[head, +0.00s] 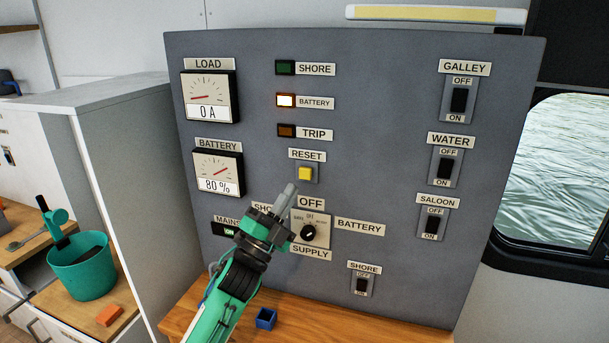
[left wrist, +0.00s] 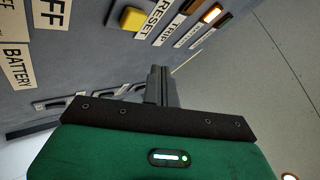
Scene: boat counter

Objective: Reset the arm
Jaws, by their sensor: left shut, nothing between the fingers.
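My left gripper (head: 287,198) is in front of the grey electrical panel (head: 385,130), beside the rotary supply knob (head: 309,232) and below the yellow RESET button (head: 305,173). Its fingers are shut with nothing between them and point up towards the button, apart from it in the picture. In the left wrist view the shut fingers (left wrist: 158,85) show near the middle, and the yellow button (left wrist: 133,19) is at the upper left. My left arm hides part of the panel's lower left labels. My right gripper is in neither view.
A wooden counter (head: 290,328) runs below the panel, with a small blue open box (head: 266,318) on it. A teal bucket (head: 82,270) and an orange block (head: 110,315) stand at the left. The BATTERY lamp (head: 286,100) is lit. A window (head: 545,170) is at the right.

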